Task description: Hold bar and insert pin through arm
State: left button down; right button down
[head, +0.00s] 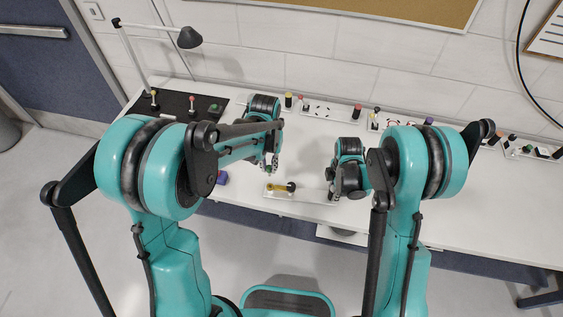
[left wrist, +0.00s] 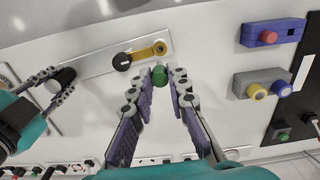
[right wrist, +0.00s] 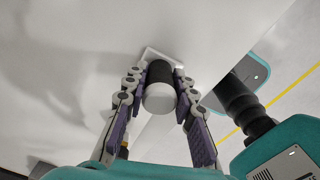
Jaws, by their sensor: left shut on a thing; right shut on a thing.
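A yellow arm (head: 276,187) with a black round hub (left wrist: 121,61) lies on a pale rectangular plate (left wrist: 95,74) on the white table. My left gripper (left wrist: 160,78) is shut on a green pin (left wrist: 159,75), seen end-on beside the yellow arm's ring end (left wrist: 160,48); whether the pin touches it I cannot tell. In the head view my left gripper (head: 270,168) is just behind the arm. My right gripper (right wrist: 161,85) is shut on an upright black bar with a pale top (right wrist: 160,98) at the plate's other end. In the head view the right gripper (head: 332,188) largely hides the bar.
A blue block with a red button (left wrist: 272,33) and a grey block with knobs (left wrist: 262,83) stand to the side. A black mat (head: 175,106) with small controls lies at the table's left.

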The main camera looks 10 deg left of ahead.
pick_arm(q)
jog(key=shift+f, duration=0.15)
jog(key=shift+f, duration=2.85)
jog(key=shift+f, duration=2.05)
jog(key=c, duration=1.4)
grip_release()
jog(key=shift+r, duration=0.1)
notch_tip(320, 180, up, 12)
jog(key=shift+f, duration=0.1)
jog(key=shift+o, duration=1.2)
